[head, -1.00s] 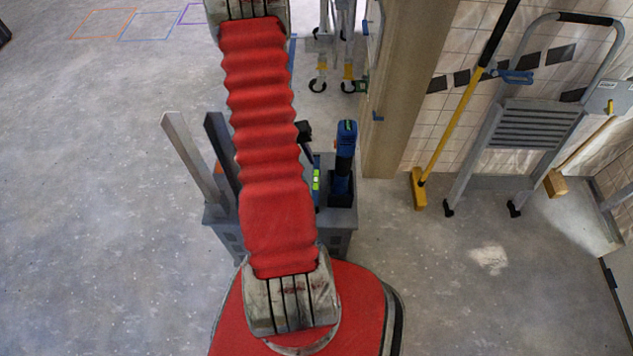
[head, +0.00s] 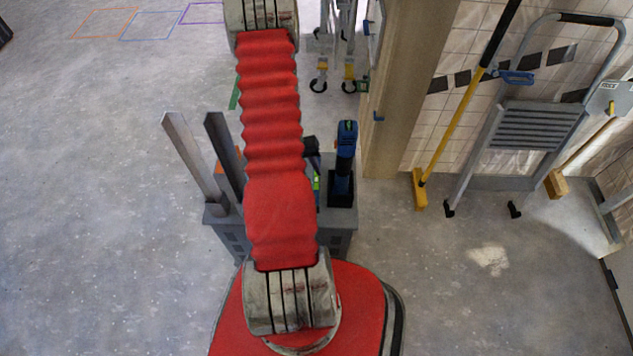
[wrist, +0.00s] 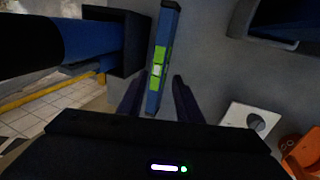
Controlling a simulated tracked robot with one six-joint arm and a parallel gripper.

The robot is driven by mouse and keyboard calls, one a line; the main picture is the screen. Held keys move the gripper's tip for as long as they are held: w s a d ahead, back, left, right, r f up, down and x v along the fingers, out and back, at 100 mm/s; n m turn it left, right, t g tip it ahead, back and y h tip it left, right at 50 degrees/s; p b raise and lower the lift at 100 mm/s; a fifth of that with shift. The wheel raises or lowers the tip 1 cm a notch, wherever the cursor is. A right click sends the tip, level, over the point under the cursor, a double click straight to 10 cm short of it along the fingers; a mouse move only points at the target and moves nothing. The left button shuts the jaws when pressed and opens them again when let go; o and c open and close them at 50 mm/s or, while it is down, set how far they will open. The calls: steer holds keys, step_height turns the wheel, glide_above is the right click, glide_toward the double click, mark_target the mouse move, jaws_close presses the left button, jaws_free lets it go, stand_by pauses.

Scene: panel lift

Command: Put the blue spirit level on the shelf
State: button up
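The blue spirit level (wrist: 164,38) with bright green vials shows in the wrist view, its long side running up the picture. Its near end lies between the two dark fingers of my gripper (wrist: 158,99). The fingers are apart, with a visible gap on the right of the level; I cannot tell whether the left one touches it. In the head view only a thin strip of the level (head: 316,186) shows beside my red arm, in the grey caddy (head: 338,216). I cannot make out the shelf in either view.
A blue and black tool (head: 345,160) stands in a dark holder right of the level. Grey posts (head: 192,160) rise at the caddy's left. An orange item (wrist: 303,155) and a white plate with a hole (wrist: 250,118) lie at the wrist view's right. A wooden post (head: 405,90) stands beyond.

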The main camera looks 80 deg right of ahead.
mark_target(316, 179)
steer(key=shift+x, duration=2.55)
steer(key=shift+a, duration=0.25)
jaws_close()
